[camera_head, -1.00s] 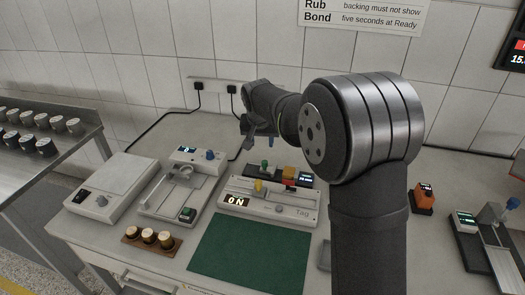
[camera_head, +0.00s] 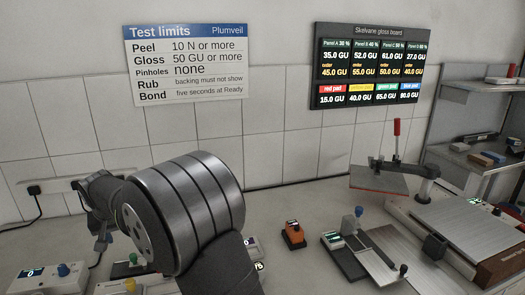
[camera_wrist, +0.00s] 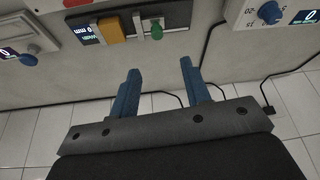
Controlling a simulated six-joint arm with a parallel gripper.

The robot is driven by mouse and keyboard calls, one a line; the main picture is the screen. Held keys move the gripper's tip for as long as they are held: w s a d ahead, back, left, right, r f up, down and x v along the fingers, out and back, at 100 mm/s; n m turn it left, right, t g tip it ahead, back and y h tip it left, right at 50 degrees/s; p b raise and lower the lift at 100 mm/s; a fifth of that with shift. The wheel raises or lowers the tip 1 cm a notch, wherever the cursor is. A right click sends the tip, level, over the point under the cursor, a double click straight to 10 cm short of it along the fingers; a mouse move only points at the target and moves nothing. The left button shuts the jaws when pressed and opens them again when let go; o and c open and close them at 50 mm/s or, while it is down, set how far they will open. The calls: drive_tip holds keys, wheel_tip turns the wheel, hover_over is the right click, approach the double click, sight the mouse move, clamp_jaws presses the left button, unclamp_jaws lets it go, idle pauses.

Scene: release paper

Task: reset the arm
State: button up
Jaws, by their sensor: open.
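My arm rises at the lower left of the head view, with its big grey joint in front. My gripper (camera_head: 102,243) hangs small at the left, near the back wall. In the wrist view my gripper (camera_wrist: 160,68) shows two blue fingers spread apart with nothing between them. Beyond the fingertips lie the bench top and the devices. The fingers appear clear of the devices.
A green knob (camera_wrist: 156,31) and a yellow block (camera_wrist: 111,29) sit on a device beyond the fingers. An orange device (camera_head: 293,234) and a blue-knobbed device (camera_head: 350,245) stand right of my arm. Bench between them is clear. A wall sign (camera_head: 186,65) hangs above.

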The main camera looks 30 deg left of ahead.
drive_tip(key=x, duration=1.4)
drive_tip(key=shift+d+f, duration=0.1)
drive_tip(key=o, duration=1.3)
drive_tip(key=shift+c, duration=0.2)
drive_tip(key=d+r+g, duration=0.1)
drive_tip(key=d+r, duration=0.3)
drive_tip(key=r, duration=0.3)
drive_tip(key=d+r+m, duration=0.1)
drive_tip(key=d+r, duration=0.3)
drive_tip(key=r, duration=0.3)
drive_tip(key=d+r+g, duration=0.1)
drive_tip(key=d+r, duration=0.2)
drive_tip(key=r, duration=0.3)
approach(131, 256)
drive_tip(key=shift+y, duration=0.4)
drive_tip(key=d+r, duration=0.2)
drive_tip(key=d, duration=0.1)
drive_tip(key=d+r, duration=0.1)
drive_tip(key=shift+w+d, duration=0.25)
drive_tip(key=shift+w, duration=0.05)
drive_tip(key=shift+r, duration=0.15)
drive_tip(key=v, duration=0.9)
drive_tip(key=shift+s+d+r, duration=0.15)
drive_tip(key=shift+d+r, duration=0.1)
drive_tip(key=shift+r, duration=0.1)
